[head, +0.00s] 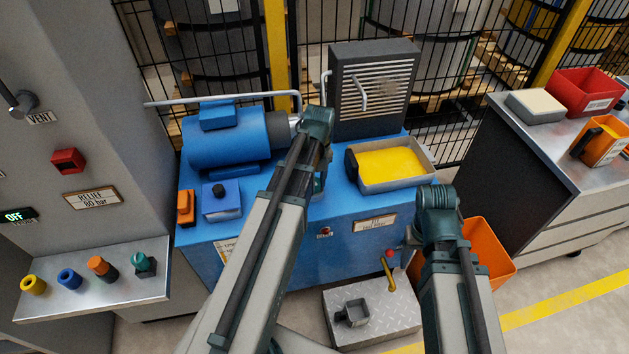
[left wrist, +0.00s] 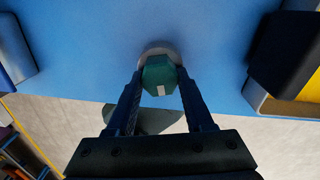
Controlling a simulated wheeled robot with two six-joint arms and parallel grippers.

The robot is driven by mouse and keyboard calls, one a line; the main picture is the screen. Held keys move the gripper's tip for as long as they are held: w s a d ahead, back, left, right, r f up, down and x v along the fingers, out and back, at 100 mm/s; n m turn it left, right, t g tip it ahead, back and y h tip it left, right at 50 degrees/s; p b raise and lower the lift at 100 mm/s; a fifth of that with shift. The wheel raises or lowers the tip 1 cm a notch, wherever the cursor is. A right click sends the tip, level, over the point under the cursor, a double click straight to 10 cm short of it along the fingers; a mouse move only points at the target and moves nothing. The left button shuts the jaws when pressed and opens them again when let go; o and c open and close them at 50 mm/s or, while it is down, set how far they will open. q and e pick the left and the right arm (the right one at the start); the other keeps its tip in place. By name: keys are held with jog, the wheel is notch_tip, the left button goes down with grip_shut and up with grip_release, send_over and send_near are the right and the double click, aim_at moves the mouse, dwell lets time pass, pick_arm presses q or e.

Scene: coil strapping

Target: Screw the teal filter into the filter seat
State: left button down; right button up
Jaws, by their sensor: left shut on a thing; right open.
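The teal filter (left wrist: 160,72) shows in the left wrist view as a faceted teal body with a white mark. My left gripper (left wrist: 159,84) is shut on it, a finger on each side. A grey round rim, apparently the filter seat (left wrist: 157,50), shows behind the filter at the blue surface; I cannot tell how deep the filter sits. In the head view my left arm covers most of this spot. My right gripper (head: 416,264) is open and empty, low in front of the blue cabinet and partly hidden by its own arm.
The blue cabinet (head: 265,262) carries a blue motor (head: 225,140), a grey vented box (head: 375,88) and a tray with yellow contents (head: 432,158). A left shelf (head: 105,300) holds several coloured parts, one teal. An orange bin (head: 487,250) stands right, a step plate (head: 385,318) in front.

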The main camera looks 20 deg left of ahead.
aim_at(316, 181)
pick_arm(q)
jog(key=shift+a, duration=0.1)
jog(key=shift+s+m, duration=0.1)
jog(key=shift+m, duration=0.7)
jog(key=c, duration=0.7)
grip_release()
jog(key=shift+m, duration=0.5)
jog(key=shift+c, duration=0.2)
jog(key=o, duration=0.5)
jog(key=shift+o, duration=0.2)
jog(key=shift+r, duration=0.15)
notch_tip(316, 181, up, 14)
jog(key=p, duration=1.3)
jog(key=shift+w+d+f+p, duration=0.25)
jog(key=shift+d+p, duration=0.05)
jog(key=shift+p, duration=0.1)
